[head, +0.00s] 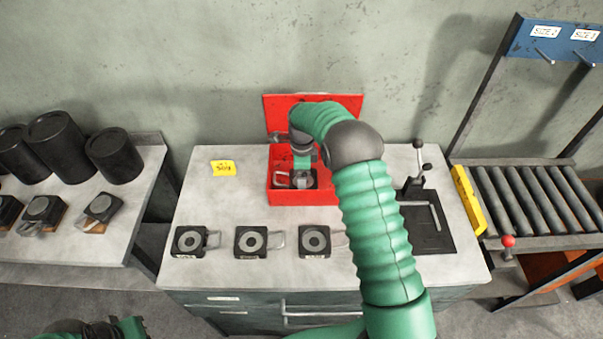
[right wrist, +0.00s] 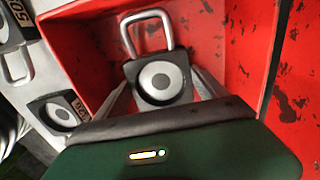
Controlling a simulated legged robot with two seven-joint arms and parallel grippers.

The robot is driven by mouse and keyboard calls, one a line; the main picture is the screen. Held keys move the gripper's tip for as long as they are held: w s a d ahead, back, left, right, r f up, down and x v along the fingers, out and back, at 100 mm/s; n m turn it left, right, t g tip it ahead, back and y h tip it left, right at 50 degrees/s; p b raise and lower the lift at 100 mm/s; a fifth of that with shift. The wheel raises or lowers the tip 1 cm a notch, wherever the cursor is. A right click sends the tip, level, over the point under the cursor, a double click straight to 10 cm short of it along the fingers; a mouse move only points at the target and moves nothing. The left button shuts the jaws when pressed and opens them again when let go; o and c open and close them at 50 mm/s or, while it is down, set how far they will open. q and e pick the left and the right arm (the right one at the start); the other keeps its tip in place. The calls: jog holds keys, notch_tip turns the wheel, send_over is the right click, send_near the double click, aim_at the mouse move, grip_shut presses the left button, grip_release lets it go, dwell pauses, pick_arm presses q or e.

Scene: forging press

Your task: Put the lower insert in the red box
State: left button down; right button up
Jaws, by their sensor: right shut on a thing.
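The red box (head: 288,197) stands open at the back of the table, its lid (head: 275,115) up against the wall. My right gripper (head: 302,172) reaches down into it. In the right wrist view its two fingers are shut on a dark square insert (right wrist: 161,80) with a pale ring face and a wire handle (right wrist: 147,28). The held insert is within the box walls; whether it touches the floor I cannot tell. Three similar inserts stand in a row in front: left (head: 189,241), middle (head: 251,241) and right (head: 315,241). Only part of my left arm shows at the bottom left.
A yellow note (head: 222,168) lies on the table left of the box. A black lever fixture (head: 428,225) stands at the right, beside a roller conveyor (head: 525,200). Black cylinders (head: 115,155) and more blocks stand on the left table.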

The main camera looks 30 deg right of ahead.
jog(key=o, duration=2)
jog(key=shift+s+d, duration=0.1)
jog(key=shift+d, duration=0.05)
